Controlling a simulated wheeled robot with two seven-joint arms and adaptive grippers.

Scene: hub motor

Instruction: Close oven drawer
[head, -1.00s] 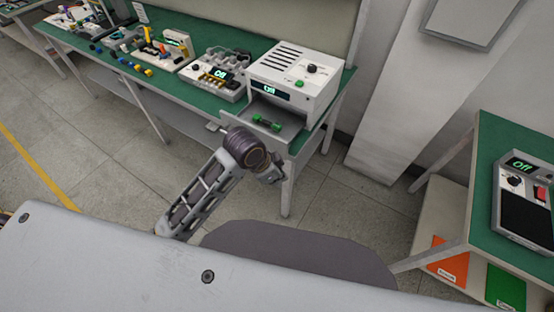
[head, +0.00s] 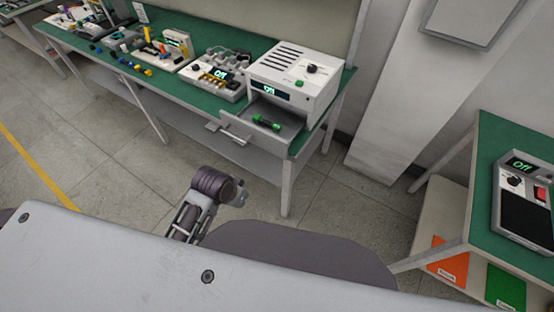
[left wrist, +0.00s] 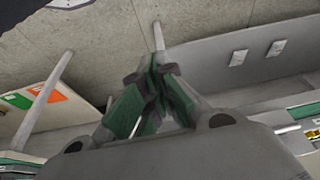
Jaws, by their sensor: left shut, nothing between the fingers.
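The white oven (head: 295,80) stands at the right end of the green workbench, with vents and knobs on top and a lit display on its front. Its drawer (head: 284,133) is pulled out toward me, with a handle (head: 222,133) on its front. A green part (head: 266,122) lies in the drawer. My left gripper (head: 241,193) is low in front of the bench, well short of the drawer and apart from it. In the left wrist view its green-padded fingers (left wrist: 160,95) are together and empty. My right gripper is in neither view.
Other devices, including one with a display (head: 216,76), stand on the bench left of the oven. The floor (head: 120,190) in between is clear.

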